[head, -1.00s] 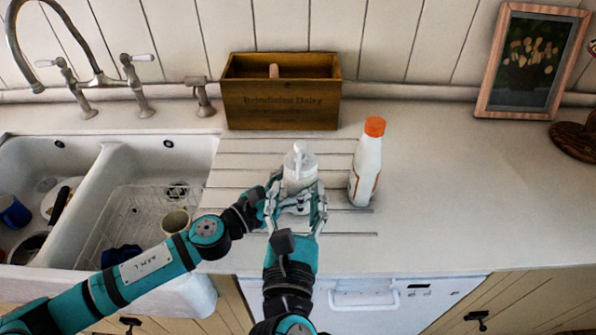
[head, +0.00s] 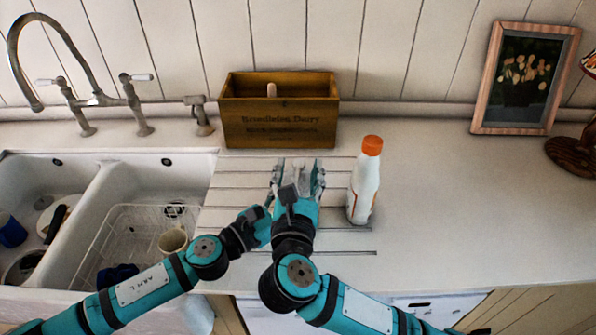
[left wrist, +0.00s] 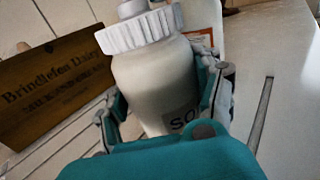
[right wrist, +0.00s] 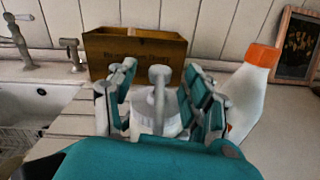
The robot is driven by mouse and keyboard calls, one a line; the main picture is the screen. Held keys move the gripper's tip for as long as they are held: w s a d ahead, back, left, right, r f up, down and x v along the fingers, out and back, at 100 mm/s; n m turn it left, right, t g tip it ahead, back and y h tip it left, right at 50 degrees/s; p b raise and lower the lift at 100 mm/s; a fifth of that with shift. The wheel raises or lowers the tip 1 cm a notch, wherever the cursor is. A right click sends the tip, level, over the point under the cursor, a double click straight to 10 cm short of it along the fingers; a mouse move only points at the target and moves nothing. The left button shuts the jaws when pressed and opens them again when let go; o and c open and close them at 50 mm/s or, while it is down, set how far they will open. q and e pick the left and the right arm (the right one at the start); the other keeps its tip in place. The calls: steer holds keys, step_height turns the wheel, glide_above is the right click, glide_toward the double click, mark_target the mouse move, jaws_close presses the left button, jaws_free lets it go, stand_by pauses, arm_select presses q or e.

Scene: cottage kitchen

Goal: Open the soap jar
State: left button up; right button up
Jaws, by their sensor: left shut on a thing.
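The soap jar (left wrist: 158,85) is a white, upright jar with a ribbed white lid (left wrist: 138,33) and a grey top piece; part of a dark label shows. My left gripper (left wrist: 165,98) is shut around the jar's body below the lid. In the head view, the right gripper (head: 297,172) hides most of the jar and the left fingers. My right gripper is open, its fingers spread to both sides of the upright grey top piece (right wrist: 159,88) in the right wrist view. I cannot tell whether those fingers touch the lid.
A white bottle with an orange cap (head: 366,185) stands close to the right of my right gripper. A wooden box (head: 279,125) stands behind the jar. The double sink (head: 100,185) is at left.

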steer(key=shift+a, duration=0.1)
jaws_close()
arm_select(q)
steer(key=shift+s+d, duration=0.1)
arm_select(e)
steer(key=shift+r, duration=0.1)
stand_by(0.5)
steer(key=shift+r, duration=1.05)
steer(key=shift+d, duration=0.2)
